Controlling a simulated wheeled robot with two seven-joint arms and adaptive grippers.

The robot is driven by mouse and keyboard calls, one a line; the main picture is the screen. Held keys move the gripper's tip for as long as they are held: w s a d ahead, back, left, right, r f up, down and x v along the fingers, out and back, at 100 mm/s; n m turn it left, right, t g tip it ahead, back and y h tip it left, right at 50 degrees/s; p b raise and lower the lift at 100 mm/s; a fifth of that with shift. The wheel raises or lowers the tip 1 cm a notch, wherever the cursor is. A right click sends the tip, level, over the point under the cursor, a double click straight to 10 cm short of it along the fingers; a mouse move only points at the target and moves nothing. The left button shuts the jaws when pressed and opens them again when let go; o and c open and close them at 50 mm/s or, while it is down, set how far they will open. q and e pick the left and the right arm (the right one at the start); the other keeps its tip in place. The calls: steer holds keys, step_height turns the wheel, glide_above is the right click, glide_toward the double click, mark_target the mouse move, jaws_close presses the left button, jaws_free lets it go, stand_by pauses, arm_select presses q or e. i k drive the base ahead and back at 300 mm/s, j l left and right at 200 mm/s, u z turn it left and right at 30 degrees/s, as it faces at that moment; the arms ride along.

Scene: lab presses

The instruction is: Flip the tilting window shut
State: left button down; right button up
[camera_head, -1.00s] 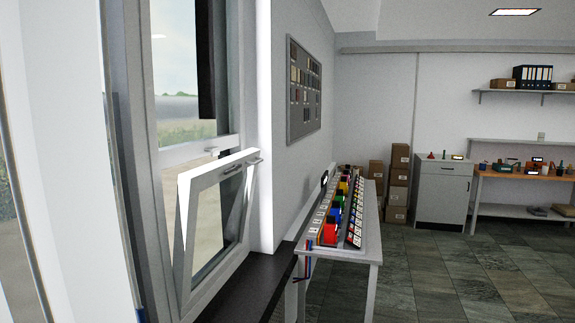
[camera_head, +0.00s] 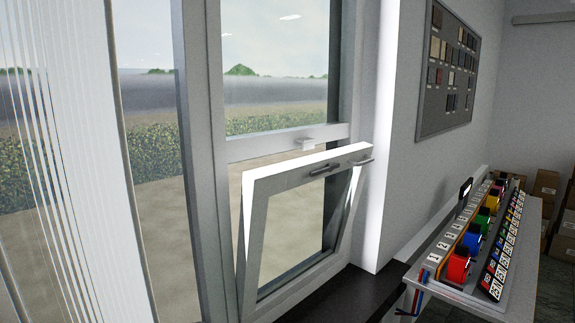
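The tilting window (camera_head: 253,225) is a white-framed lower sash in the middle of the head view. It leans inward at the top, apart from the fixed frame (camera_head: 270,143) above and behind it. A metal handle (camera_head: 325,170) sits on its top rail, and a second small metal piece (camera_head: 361,162) sticks out near the top right corner. A small catch (camera_head: 306,144) is on the fixed frame's crossbar, above the sash. Neither of my grippers shows in the head view.
A dark sill (camera_head: 345,296) runs below the window. A white table (camera_head: 480,304) at the right holds a rack of colourful items (camera_head: 474,236). A sample board (camera_head: 448,72) hangs on the wall. Cardboard boxes (camera_head: 547,186) stand at the far right. White vertical blinds (camera_head: 62,160) hang at the left.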

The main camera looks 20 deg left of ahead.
mark_target(259, 184)
steer(key=i+l+u, duration=0.35)
steer(key=u, duration=0.15)
steer(key=i+l+u, duration=0.25)
steer(key=l+u, duration=0.25)
